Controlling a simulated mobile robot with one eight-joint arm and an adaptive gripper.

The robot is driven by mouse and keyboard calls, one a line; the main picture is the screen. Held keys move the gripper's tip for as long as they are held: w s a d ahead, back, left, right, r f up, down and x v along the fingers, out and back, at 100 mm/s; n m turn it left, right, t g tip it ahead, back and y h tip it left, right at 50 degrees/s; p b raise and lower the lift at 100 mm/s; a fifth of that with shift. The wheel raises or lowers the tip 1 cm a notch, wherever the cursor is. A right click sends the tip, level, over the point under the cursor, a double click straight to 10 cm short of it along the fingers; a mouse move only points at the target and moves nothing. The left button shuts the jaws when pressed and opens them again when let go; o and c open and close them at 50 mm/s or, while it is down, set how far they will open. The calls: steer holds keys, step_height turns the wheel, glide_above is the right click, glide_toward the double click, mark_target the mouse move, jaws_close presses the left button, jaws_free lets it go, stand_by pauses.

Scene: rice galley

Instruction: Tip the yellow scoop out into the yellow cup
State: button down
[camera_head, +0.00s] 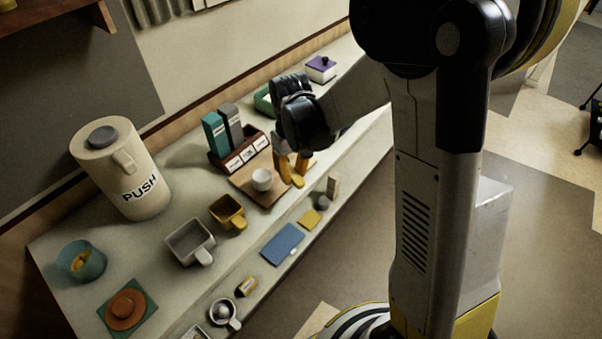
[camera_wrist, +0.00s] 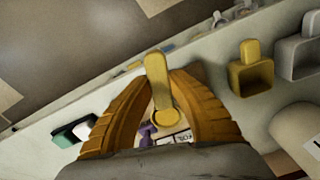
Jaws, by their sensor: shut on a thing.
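My gripper (camera_head: 292,182) is shut on the yellow scoop (camera_wrist: 157,80), held by its handle between the orange fingers, as the wrist view shows. The scoop's round bowl (camera_wrist: 168,118) lies between the fingers; I cannot tell what is in it. In the head view the scoop is small and hard to separate from the fingers. The yellow cup (camera_head: 227,212) stands upright on the counter, left of and apart from my gripper. It also shows at the right in the wrist view (camera_wrist: 250,76). Its inside is too dark to tell the contents.
A grey cup (camera_head: 190,242) stands beside the yellow cup. A white cup (camera_head: 262,181) sits on a wooden board (camera_head: 254,195) near my gripper, in front of a box rack (camera_head: 240,154). A PUSH dispenser (camera_head: 122,172) stands at the back left. A blue mat (camera_head: 282,245) lies near the front edge.

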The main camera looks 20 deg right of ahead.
steer(key=w+a+n, duration=0.1)
steer(key=a+n, duration=0.1)
steer(key=n, duration=0.1)
steer(key=w+a+n+p, duration=0.1)
steer(key=a+n, duration=0.2)
steer(key=w+a+n, duration=0.2)
steer(key=n, duration=0.2)
steer(key=shift+a+r, duration=0.25)
steer(key=w+a+n+p, duration=0.1)
steer(key=w+a+n, duration=0.1)
steer(key=a+n, duration=0.6)
steer(key=n, duration=0.2)
steer(key=shift+a+f+n, duration=0.15)
steer(key=shift+a+n, duration=0.05)
steer(key=shift+n, duration=0.1)
steer(key=shift+w+d+f, duration=0.1)
